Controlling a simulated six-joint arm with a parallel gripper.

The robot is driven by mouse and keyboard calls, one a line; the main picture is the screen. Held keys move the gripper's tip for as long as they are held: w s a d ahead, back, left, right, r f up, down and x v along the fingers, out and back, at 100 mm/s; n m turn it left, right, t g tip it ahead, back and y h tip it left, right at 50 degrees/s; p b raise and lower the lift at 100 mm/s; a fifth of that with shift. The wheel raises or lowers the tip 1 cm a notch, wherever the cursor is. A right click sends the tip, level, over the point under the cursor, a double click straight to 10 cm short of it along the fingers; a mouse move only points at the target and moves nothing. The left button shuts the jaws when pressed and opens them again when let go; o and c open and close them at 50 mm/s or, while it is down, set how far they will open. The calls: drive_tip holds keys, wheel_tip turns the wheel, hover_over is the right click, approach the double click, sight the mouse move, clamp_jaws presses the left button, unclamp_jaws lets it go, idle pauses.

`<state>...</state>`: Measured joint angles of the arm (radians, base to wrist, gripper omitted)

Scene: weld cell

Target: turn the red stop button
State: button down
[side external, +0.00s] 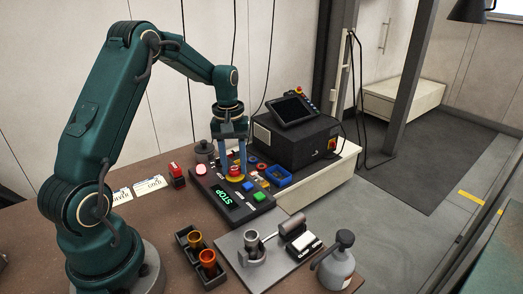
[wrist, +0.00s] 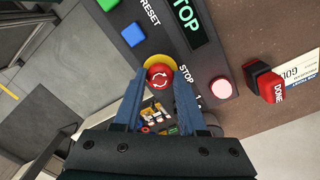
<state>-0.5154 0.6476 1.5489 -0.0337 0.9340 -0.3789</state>
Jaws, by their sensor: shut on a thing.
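The red stop button (wrist: 160,77) with white turn arrows sits on a yellow collar on the dark control panel (side external: 224,190). My gripper (wrist: 158,82) points down at the panel, with its two blue fingers on either side of the button, shut on it. In the side view my gripper (side external: 235,172) stands over the red and yellow stop button (side external: 235,178), which its fingers partly hide. The panel's green display (side external: 226,197) reads STOP. A pink-white lit lamp (side external: 201,169) is left of the button in the side view.
Blue and green buttons (side external: 260,196) are on the panel near my fingers. A blue tray (side external: 279,177) and a black box with a screen (side external: 294,140) stand behind. A cup holder (side external: 189,238), a grey fixture plate (side external: 262,262) and a grey bottle (side external: 335,265) stand in front.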

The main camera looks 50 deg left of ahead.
drive_tip(key=m, duration=0.4)
drive_tip(key=shift+m, duration=0.3)
idle(0.3)
drive_tip(key=shift+c, duration=2.2)
unclamp_jaws()
drive_tip(key=shift+a+r, duration=0.1)
drive_tip(key=shift+r, duration=2.45)
